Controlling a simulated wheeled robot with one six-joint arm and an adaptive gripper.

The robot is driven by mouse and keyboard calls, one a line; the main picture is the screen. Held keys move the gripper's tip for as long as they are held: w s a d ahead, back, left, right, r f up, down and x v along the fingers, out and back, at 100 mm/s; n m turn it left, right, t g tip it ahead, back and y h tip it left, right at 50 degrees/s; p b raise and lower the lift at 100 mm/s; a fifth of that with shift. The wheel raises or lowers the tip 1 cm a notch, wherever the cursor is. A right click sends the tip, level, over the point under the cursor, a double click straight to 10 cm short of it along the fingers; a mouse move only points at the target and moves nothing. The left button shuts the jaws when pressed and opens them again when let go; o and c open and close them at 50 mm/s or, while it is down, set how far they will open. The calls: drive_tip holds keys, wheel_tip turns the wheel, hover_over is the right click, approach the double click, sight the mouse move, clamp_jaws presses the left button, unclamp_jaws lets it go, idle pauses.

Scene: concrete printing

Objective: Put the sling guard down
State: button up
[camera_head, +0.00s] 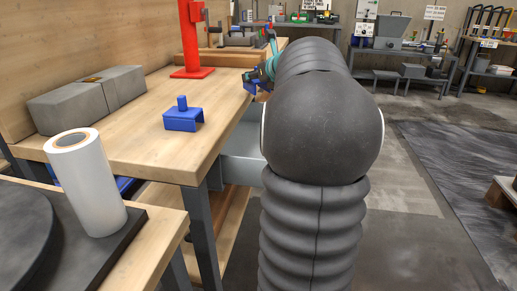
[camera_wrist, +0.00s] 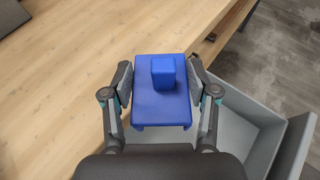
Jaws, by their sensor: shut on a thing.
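My gripper (camera_wrist: 160,80) is shut on a blue sling guard (camera_wrist: 160,108), a plate with a square block on top and turned-down sides. One finger presses each side of it. In the wrist view the guard is in front of the wooden workbench's front edge, with bench top to its left; its height above the bench is unclear. In the head view my gripper (camera_head: 262,78) is small and partly hidden behind my arm, with a bit of the blue guard showing.
Grey concrete blocks (camera_head: 88,98) and a red stand (camera_head: 191,45) are on the bench. A white roll (camera_head: 90,185) stands on a nearer table. A grey open bin or drawer (camera_wrist: 255,125) is below the bench edge. Bench top around the second guard is clear.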

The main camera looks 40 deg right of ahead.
drive_tip(key=s+d+f+m+h+b, duration=0.1)
drive_tip(key=d+f+b, duration=0.1)
drive_tip(key=f, duration=0.2)
drive_tip(key=s+d+f+m+g+h+b, duration=0.1)
drive_tip(key=s+d+f+b, duration=0.1)
drive_tip(key=d+f, duration=0.1)
drive_tip(key=s+d+f+m+h+b, duration=0.1)
drive_tip(key=s+d+f, duration=0.1)
drive_tip(key=f, duration=0.4)
drive_tip(key=shift+d+f+g+h+b, duration=0.1)
drive_tip(key=shift+d+g+h+b, duration=0.2)
drive_tip(key=shift+d+b, duration=0.1)
drive_tip(key=shift+f+b, duration=1.2)
drive_tip(key=shift+f, duration=0.8)
drive_tip(key=shift+f, duration=0.2)
drive_tip(key=o, duration=1.2)
